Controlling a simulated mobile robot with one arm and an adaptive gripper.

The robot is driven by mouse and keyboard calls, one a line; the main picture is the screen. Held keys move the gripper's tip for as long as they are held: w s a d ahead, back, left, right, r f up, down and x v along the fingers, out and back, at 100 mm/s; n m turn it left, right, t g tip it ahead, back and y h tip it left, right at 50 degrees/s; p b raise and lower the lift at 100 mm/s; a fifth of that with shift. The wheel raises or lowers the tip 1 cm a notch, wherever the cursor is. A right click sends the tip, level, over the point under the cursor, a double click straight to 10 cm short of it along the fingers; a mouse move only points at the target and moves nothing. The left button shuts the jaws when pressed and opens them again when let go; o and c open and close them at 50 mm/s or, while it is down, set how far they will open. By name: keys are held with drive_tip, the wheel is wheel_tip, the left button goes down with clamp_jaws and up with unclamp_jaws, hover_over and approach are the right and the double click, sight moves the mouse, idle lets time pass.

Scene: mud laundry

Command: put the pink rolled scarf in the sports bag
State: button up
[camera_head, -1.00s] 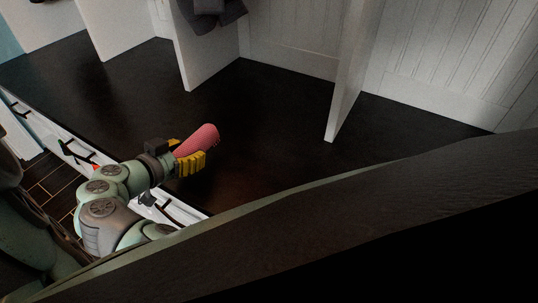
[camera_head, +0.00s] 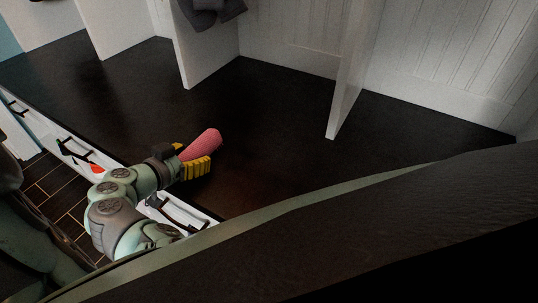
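The pink rolled scarf (camera_head: 203,144) is between the yellow fingers of my gripper (camera_head: 194,160), which look shut on it. Its far end sticks out past the fingers, up and to the right. The gripper and scarf are over the front part of the dark bench top; I cannot tell how far above it. The near finger and wrist hide the lower part of the scarf. I cannot make out a sports bag in this view.
The dark bench top (camera_head: 285,135) is bare around the scarf. White upright dividers (camera_head: 347,85) stand along its back. Dark clothing (camera_head: 212,10) hangs at the top. White drawers with dark handles (camera_head: 70,150) run along the front. A large dark shape fills the lower right.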

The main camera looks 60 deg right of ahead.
drive_tip(key=o, duration=0.4)
drive_tip(key=shift+s, duration=0.1)
drive_tip(key=shift+c, duration=0.2)
drive_tip(key=shift+r, duration=0.1)
